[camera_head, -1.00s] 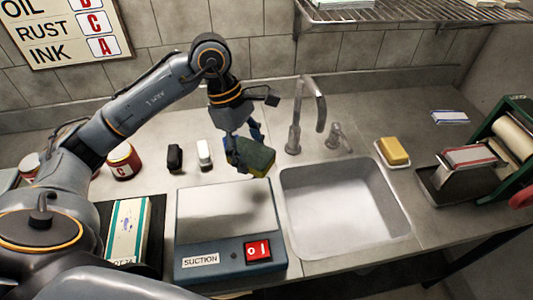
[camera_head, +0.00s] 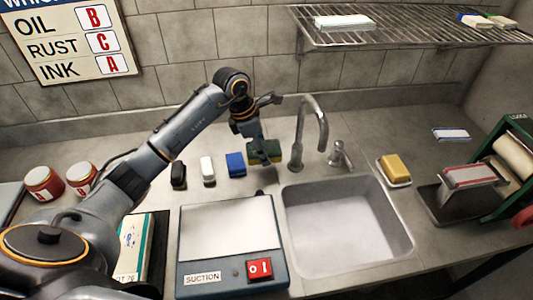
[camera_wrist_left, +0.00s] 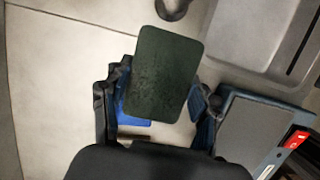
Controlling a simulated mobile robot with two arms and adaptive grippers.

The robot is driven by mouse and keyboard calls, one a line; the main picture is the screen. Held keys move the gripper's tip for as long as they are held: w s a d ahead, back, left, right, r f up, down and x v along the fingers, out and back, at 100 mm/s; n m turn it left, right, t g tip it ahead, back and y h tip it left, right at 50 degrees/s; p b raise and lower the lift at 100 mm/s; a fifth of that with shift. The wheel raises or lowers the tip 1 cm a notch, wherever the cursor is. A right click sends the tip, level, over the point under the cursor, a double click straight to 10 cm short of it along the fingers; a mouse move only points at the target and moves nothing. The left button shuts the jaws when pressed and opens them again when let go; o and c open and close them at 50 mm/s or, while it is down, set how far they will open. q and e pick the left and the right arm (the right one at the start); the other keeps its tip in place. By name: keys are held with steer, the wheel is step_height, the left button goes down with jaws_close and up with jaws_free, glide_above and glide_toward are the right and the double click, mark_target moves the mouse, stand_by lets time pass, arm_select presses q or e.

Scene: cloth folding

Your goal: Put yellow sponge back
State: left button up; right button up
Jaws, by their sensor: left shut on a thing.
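The sponge, with a dark green face and a yellow side (camera_head: 272,152), is in my left gripper (camera_head: 262,155) behind the suction plate, just left of the tap. In the wrist view the sponge's green face (camera_wrist_left: 165,75) fills the space between the two fingers of the left gripper (camera_wrist_left: 157,108). The sponge is low over the back counter, right of a blue block (camera_head: 235,164). I cannot tell whether it touches the counter. My right gripper is not in view.
Black (camera_head: 178,176) and white (camera_head: 207,170) blocks stand left of the blue one. The suction plate (camera_head: 227,228) and sink (camera_head: 345,225) lie in front. The tap (camera_head: 297,145) is close on the right. A yellow block (camera_head: 395,167) sits on a white dish right of the sink.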

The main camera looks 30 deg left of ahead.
arm_select(q)
steer(key=w+f, duration=0.2)
steer(key=f, duration=0.1)
steer(key=shift+w+a, duration=0.1)
steer(key=shift+w, duration=0.2)
step_height(320, 180, down, 2)
steer(key=shift+f+p, duration=0.2)
steer(key=shift+p, duration=0.75)
steer(key=shift+f, duration=0.4)
steer(key=shift+f, duration=0.15)
steer(key=o, duration=1)
